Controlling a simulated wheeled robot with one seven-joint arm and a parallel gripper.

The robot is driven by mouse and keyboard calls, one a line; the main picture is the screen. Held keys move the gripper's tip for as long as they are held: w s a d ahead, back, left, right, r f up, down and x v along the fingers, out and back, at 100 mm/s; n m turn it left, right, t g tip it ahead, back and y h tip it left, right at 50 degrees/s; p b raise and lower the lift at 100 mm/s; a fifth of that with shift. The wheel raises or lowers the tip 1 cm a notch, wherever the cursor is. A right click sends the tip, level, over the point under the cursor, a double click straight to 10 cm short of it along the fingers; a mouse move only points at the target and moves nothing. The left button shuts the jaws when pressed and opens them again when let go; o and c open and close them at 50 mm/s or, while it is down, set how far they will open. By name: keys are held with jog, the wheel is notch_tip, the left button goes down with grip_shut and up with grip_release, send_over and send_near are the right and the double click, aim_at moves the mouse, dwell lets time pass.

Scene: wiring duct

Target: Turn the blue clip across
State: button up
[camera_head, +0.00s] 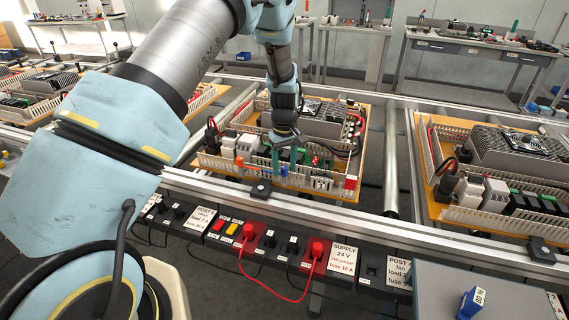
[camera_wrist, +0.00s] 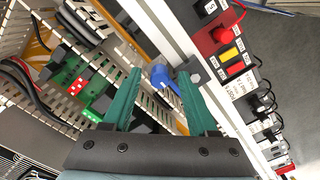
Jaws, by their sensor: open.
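The blue clip (camera_wrist: 159,75) shows in the wrist view between and just beyond the tips of my two green fingers. It is at the edge of the white slotted wiring duct, close to the metal rail. It shows as a small blue spot (camera_head: 284,171) in the head view, at the front of the middle panel. My gripper (camera_head: 285,162) is open, pointing down over the panel's front; its open fingers also fill the middle of the wrist view (camera_wrist: 160,82). I cannot tell whether either finger touches the clip.
Green terminal blocks (camera_wrist: 85,88) and the duct wall (camera_wrist: 45,105) stand close to the fingers. A metal rail (camera_head: 330,220) runs in front of the panel, above a strip with red plugs (camera_head: 317,248). An orange clip (camera_head: 239,165) sits left on the duct. Another panel (camera_head: 500,180) stands right.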

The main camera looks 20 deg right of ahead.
grip_shut()
dwell(0.5)
dwell(0.9)
